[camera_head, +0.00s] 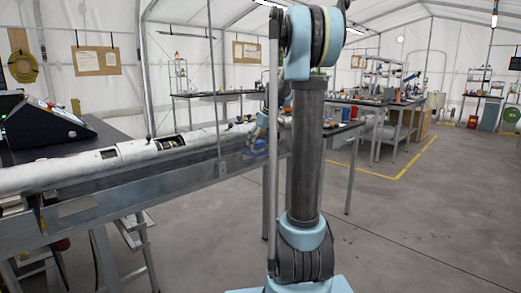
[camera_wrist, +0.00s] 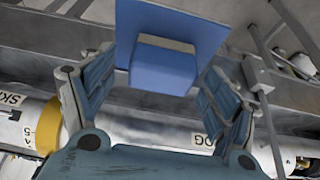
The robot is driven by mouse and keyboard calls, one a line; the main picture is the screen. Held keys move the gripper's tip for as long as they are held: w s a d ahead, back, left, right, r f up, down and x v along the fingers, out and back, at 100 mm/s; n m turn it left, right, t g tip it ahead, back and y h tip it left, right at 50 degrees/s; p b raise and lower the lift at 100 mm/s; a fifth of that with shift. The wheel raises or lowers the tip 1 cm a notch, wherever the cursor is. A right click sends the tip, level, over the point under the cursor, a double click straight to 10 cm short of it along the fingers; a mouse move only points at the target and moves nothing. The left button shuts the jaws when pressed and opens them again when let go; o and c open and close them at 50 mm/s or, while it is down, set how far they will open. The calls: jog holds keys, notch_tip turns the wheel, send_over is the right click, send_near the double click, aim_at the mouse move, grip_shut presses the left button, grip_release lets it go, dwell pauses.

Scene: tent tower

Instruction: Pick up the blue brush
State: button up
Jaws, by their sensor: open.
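The blue brush (camera_wrist: 165,62) shows in the wrist view as a flat blue plate with a raised block, at the top middle. My gripper (camera_wrist: 157,75) is open, with one finger on each side of the block. The block looks to lie between or just beyond the fingertips; I cannot tell whether they touch it. In the head view a small blue patch, seemingly the brush (camera_head: 256,154), shows by the metal rail, partly hidden. My gripper (camera_head: 262,135) is close above it, partly behind my arm.
A long white cylinder (camera_head: 165,150) with dark lettering lies along the metal rail (camera_head: 130,190), close to my gripper. A dark console (camera_head: 45,125) stands at the left. Workbenches (camera_head: 385,105) stand behind. The floor (camera_head: 430,210) at the right is clear.

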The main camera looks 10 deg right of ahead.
aim_at(258, 141)
jog(key=shift+x, duration=1.05)
jog(key=c, duration=1.2)
jog(key=shift+o, duration=0.2)
notch_tip(258, 141, up, 10)
jog(key=shift+r, duration=0.1)
